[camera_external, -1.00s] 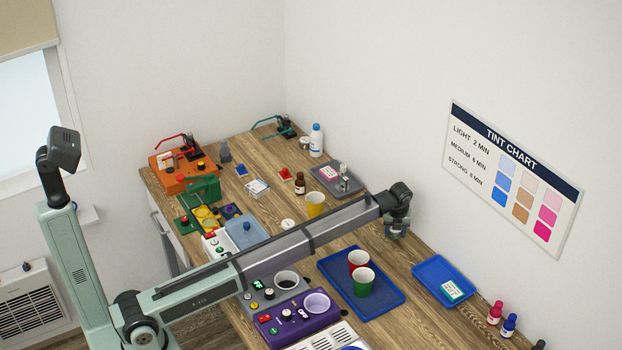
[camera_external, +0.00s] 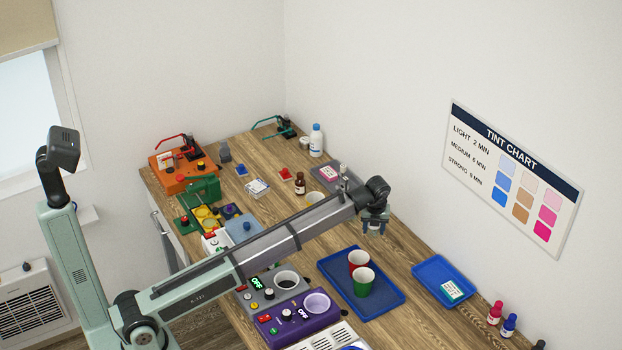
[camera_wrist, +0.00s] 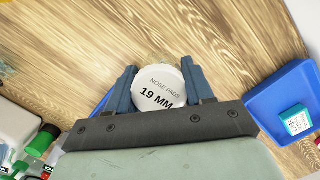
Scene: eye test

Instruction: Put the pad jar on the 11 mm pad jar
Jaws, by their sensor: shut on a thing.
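My gripper (camera_external: 375,230) is shut on a round jar with a white lid (camera_wrist: 158,91) that reads "NOSE PADS 19 MM". In the wrist view the jar sits between the two blue-grey fingers. My gripper is over the bare wood on the right side of the table, behind the blue tray with cups. A small jar with a pale lid (camera_external: 304,142) stands at the back next to a white bottle; its label is too small to read. I see no 11 mm label. My arm covers part of the table's middle.
A blue tray (camera_external: 392,307) holds a red cup (camera_external: 358,260) and a green cup (camera_external: 364,283). Another blue tray (camera_external: 428,268) lies to its right. A grey tray (camera_external: 322,168) and a brown bottle (camera_external: 300,183) are behind my arm. Bare wood lies between my gripper and the blue trays.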

